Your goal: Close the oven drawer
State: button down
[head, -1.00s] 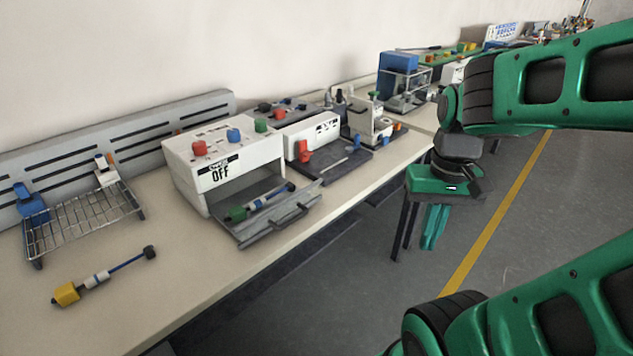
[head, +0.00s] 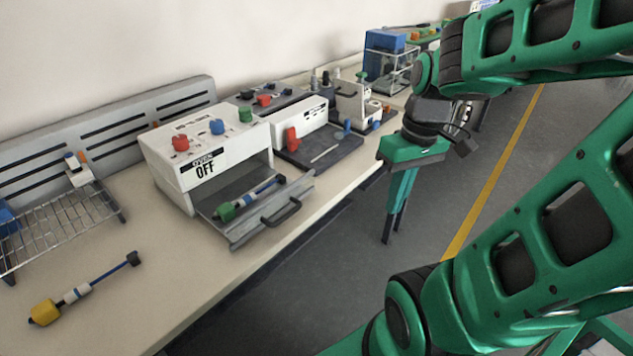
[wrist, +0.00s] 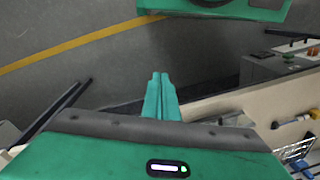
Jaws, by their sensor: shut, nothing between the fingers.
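The white oven (head: 212,150), labelled "OVEN OFF", stands on the bench with red, blue and green knobs on top. Its grey drawer (head: 240,225) is pulled out toward the bench's front edge and has a dark handle (head: 282,212). A part with a green end, a white middle and a dark tip (head: 250,198) lies in the drawer. My gripper (head: 396,218) is shut and empty, pointing down over the floor, to the right of the drawer and apart from it. In the wrist view the shut fingers (wrist: 160,98) show, with the bench edge to their right.
A wire rack (head: 60,230) and a yellow-ended part (head: 75,295) lie on the bench left of the oven. A white device with a red lever (head: 300,125) stands right of the oven. The floor (head: 440,190) beside the bench is clear, with a yellow line.

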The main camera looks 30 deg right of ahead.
jog(key=w+f+n+t+y, duration=0.2)
jog(key=w+n, duration=0.7)
jog(key=n, duration=0.1)
jog(key=n+t+y, duration=0.2)
jog(key=n+y, duration=0.1)
jog(key=n, duration=0.9)
send_near(308, 191)
jog(key=f, duration=0.1)
jog(key=a+f, duration=0.1)
jog(key=f, duration=0.2)
jog(key=shift+w+a+f, duration=0.15)
jog(key=shift+w+a, duration=0.1)
jog(key=shift+a, duration=0.15)
jog(key=shift+w+a+m, duration=0.2)
jog(key=shift+w+m, duration=0.1)
jog(key=shift+w, duration=0.35)
jog(key=shift+w, duration=0.1)
jog(key=w+a, duration=0.1)
jog(key=w, duration=0.4)
jog(key=w+a, duration=0.2)
jog(key=w, duration=0.3)
jog(key=w+a, duration=0.2)
jog(key=w, duration=0.3)
jog(key=shift+w, duration=0.35)
jog(key=shift+w+a, duration=0.15)
jog(key=shift+w, duration=0.1)
jog(key=shift+w, duration=0.1)
